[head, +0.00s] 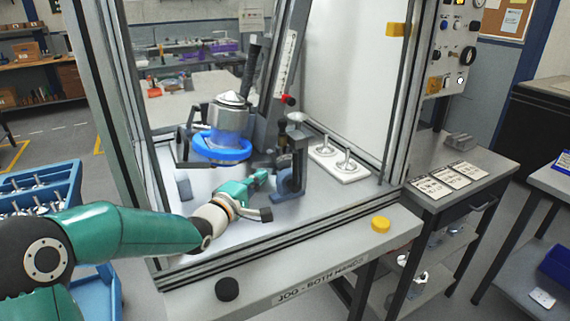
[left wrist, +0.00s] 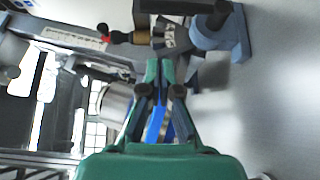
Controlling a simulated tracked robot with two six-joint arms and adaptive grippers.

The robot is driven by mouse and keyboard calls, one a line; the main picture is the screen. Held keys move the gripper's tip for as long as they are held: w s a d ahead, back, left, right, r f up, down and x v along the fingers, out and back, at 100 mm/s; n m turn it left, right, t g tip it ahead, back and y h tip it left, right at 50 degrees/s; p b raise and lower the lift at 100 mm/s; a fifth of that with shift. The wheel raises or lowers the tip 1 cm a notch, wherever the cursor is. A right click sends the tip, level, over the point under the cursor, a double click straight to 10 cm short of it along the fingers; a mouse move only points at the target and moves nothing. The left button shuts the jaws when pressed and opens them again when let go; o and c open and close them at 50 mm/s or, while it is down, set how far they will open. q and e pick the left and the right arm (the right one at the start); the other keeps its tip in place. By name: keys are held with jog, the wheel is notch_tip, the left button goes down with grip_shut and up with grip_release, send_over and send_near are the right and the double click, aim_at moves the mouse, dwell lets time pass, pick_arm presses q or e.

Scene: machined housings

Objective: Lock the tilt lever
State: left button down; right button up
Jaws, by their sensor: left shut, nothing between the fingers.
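My left gripper (head: 262,178) reaches into the framed enclosure, shut and empty. Its closed fingertips (left wrist: 161,66) show in the left wrist view, apart from the parts beyond them. In the head view it is right of and below a silver housing (head: 228,117) with a blue ring (head: 222,148), and left of a blue-grey bracket (head: 290,172). The bracket (left wrist: 226,36) is upper right in the left wrist view. Behind the housing stands a black-handled lever (head: 252,68), beside a scale with a red pointer (head: 289,100). I cannot tell which part is the tilt lever. My right gripper is not in view.
The enclosure's frame post (head: 115,120) is close to my left arm. A white plate with metal pegs (head: 346,162) lies right of the bracket. The front ledge carries a black button (head: 227,289) and a yellow button (head: 381,223). A blue bin (head: 62,180) is at left.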

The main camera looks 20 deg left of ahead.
aim_at(294, 170)
pick_arm(q)
jog(key=w+d+p, duration=0.2)
jog(key=w+d, duration=0.1)
jog(key=w, duration=0.4)
jog(key=shift+w+d+p, duration=0.3)
jog(key=shift+w+d, duration=0.05)
jog(key=shift+d, duration=0.05)
jog(key=shift+a+r, duration=0.1)
jog(key=shift+a, duration=0.05)
